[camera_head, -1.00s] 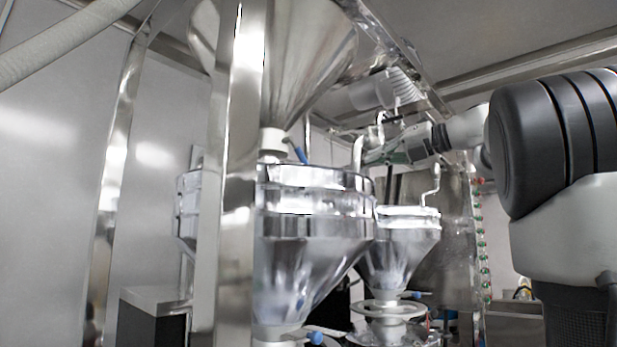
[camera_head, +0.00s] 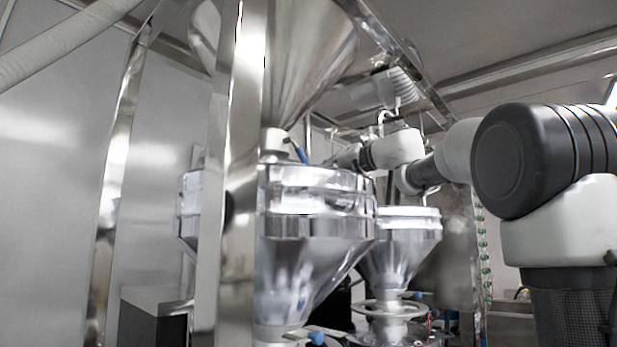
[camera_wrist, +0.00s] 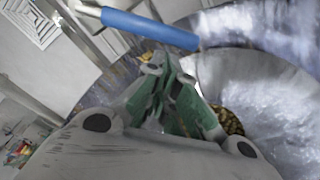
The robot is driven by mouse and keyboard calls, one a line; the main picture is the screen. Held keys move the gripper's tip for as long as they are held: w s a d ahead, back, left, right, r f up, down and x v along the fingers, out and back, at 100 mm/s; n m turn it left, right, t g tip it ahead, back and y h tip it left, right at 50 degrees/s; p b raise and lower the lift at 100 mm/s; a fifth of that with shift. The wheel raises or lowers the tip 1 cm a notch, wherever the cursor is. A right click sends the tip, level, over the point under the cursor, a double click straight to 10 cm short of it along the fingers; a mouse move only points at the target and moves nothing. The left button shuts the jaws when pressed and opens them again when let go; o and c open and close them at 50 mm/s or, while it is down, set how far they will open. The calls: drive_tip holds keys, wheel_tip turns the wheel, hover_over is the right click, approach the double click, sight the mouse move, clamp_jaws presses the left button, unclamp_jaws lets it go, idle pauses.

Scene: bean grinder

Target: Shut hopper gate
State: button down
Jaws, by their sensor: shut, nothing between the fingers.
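The large steel hopper (camera_head: 308,65) hangs at the upper middle of the head view. At its white outlet (camera_head: 273,139) is a short blue gate handle (camera_head: 299,151), slanting down to the right. In the wrist view a blue handle (camera_wrist: 150,28) on a metal rod crosses the top, just beyond my fingertips. It looks like the same handle, but I cannot be sure. My gripper (camera_wrist: 158,62) is shut and empty, its green-sided fingers together, apart from the handle as far as I can tell. In the head view its fingertips are not clear behind the front vessel.
A front steel vessel with a funnel bottom (camera_head: 315,225) stands below the hopper, and a smaller funnel (camera_head: 398,245) stands behind to the right. A steel post (camera_head: 232,200) rises at the left. Other blue handles sit low (camera_head: 317,338) and (camera_head: 417,295).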

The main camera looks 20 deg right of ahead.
drive_tip(key=shift+x, duration=1.55)
drive_tip(key=shift+d, duration=0.1)
drive_tip(key=shift+w+d+r+n, duration=0.1)
drive_tip(key=shift+d+r+n, duration=0.1)
drive_tip(key=shift+n, duration=0.1)
drive_tip(key=w+d+r+n+h, duration=0.1)
drive_tip(key=w+d+r+n, duration=0.2)
drive_tip(key=r+n, duration=0.3)
drive_tip(key=shift+d+n+t+h, duration=0.35)
drive_tip(key=shift+d+n, duration=0.3)
drive_tip(key=shift+n, duration=0.25)
drive_tip(key=shift+r, duration=0.1)
drive_tip(key=shift+s, duration=0.1)
